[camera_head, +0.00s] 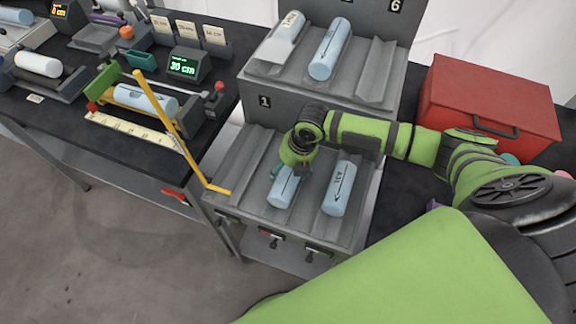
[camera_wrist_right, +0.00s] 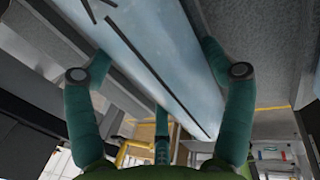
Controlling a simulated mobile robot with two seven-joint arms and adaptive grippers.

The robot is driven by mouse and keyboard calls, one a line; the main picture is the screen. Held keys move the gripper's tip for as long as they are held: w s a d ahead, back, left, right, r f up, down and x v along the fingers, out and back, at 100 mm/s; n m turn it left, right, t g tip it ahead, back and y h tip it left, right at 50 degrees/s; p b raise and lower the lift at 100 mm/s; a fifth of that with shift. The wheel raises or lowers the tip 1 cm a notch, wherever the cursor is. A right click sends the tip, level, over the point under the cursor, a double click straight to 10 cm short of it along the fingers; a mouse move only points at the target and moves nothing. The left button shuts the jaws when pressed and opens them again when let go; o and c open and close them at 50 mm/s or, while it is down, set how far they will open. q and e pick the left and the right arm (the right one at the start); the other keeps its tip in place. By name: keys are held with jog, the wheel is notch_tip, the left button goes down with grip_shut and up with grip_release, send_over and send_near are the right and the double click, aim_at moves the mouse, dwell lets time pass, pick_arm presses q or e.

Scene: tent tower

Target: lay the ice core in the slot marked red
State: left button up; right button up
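A pale blue ice core (camera_head: 284,188) with a dark line along it is at the middle slot of the lower rack (camera_head: 240,170). My right gripper (camera_head: 289,170) is over its upper end, pointing down. In the right wrist view its teal fingers (camera_wrist_right: 158,72) press against both sides of the core (camera_wrist_right: 150,50). I cannot tell whether the core rests fully in the slot. A small red mark (camera_head: 266,232) is on the rack's front edge, below the middle slot. A second core (camera_head: 340,188) with dark lettering lies in the slot to the right. My left gripper is out of view.
The upper rack (camera_head: 375,85) holds a blue core (camera_head: 329,50) and a whitish one (camera_head: 283,38). A yellow bent rod (camera_head: 172,118) stands left of the lower rack. Another core (camera_head: 145,98) lies in a measuring cradle. A red case (camera_head: 490,95) stands at right.

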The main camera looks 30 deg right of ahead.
jog(key=shift+o, duration=0.7)
jog(key=v, duration=1.2)
